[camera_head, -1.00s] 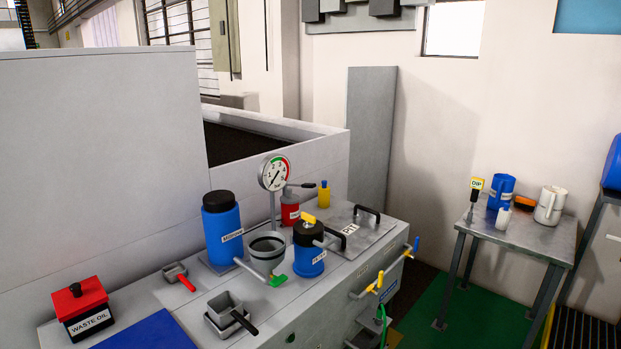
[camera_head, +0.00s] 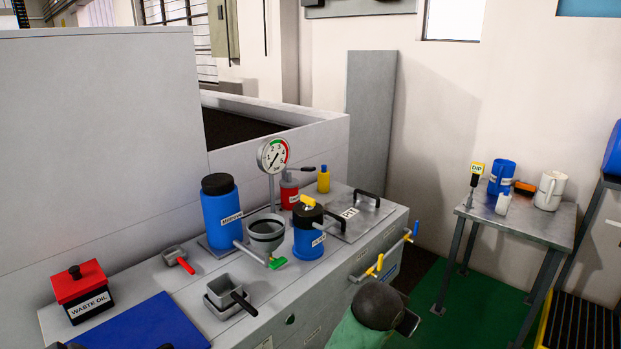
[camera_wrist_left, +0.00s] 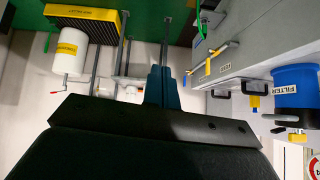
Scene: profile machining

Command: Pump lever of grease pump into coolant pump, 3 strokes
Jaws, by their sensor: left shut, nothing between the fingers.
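A small red pump (camera_head: 289,193) with a black-handled lever (camera_head: 307,169) stands at the back of the bench, behind the blue FILTER unit (camera_head: 308,240). I take it for the grease pump; its lever lies roughly level. No label reads clearly as coolant pump. In the left wrist view, which is upside down, my left gripper (camera_wrist_left: 161,72) is shut and empty, with dark teal fingers. It is in front of the bench, apart from the pump. A rounded dark and green arm part of mine shows at the bottom of the head view. My right gripper is not in view.
A blue container (camera_head: 221,212), a grey cup (camera_head: 267,232), a gauge (camera_head: 273,156) and a yellow bottle (camera_head: 323,180) crowd the bench. Yellow and blue valve handles (camera_head: 378,263) stick out from its front. A side table (camera_head: 524,230) stands at right over green floor.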

